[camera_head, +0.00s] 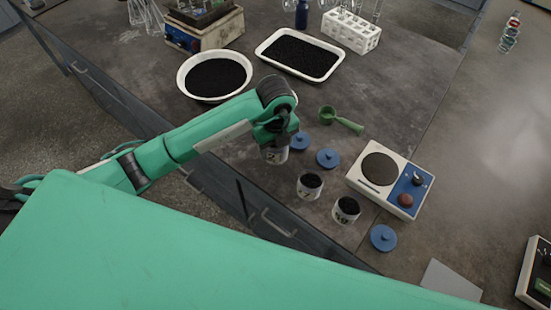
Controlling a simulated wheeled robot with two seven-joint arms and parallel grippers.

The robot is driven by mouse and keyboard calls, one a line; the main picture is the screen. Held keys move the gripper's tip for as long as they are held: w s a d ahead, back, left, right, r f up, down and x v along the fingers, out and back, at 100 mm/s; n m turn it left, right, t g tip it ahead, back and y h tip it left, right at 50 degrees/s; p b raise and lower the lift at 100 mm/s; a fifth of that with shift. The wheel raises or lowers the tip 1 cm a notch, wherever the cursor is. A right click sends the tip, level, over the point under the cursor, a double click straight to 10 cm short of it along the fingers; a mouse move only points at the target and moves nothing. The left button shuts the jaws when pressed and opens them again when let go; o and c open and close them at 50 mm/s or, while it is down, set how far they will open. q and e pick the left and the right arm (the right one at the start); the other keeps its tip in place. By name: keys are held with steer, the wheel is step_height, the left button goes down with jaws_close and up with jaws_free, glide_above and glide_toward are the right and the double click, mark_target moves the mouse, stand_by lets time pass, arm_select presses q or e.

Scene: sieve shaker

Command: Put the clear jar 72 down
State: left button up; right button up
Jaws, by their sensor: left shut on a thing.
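My left gripper (274,141) is shut on a clear jar (275,156) with a white label; only a "2" is readable, and I take it for jar 72. The gripper and wrist cover the jar's top. The jar is close to the front edge of the bench, left of two other jars. I cannot tell whether its base touches the bench top. My right gripper is not in view.
Two open jars of black grains (310,185) (346,209) stand right of the held jar. Blue lids (328,158) (383,238) lie nearby. A hotplate (404,189), green scoop (328,115), black-filled bowl (187,88) and tray (260,50) are also on the bench.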

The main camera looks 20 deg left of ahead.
mark_target(276, 168)
arm_select(q)
step_height(276, 168, down, 2)
steer(key=shift+f, duration=0.5)
step_height(276, 168, down, 4)
steer(key=shift+r+p, duration=0.25)
steer(key=shift+p, duration=0.25)
steer(key=shift+f, duration=0.4)
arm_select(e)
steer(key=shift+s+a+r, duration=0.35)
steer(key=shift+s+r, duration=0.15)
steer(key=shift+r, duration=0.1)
arm_select(q)
steer(key=shift+f, duration=0.1)
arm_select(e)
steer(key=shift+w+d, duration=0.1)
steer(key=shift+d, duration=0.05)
arm_select(q)
steer(key=o, duration=1.5)
steer(key=shift+o, duration=0.2)
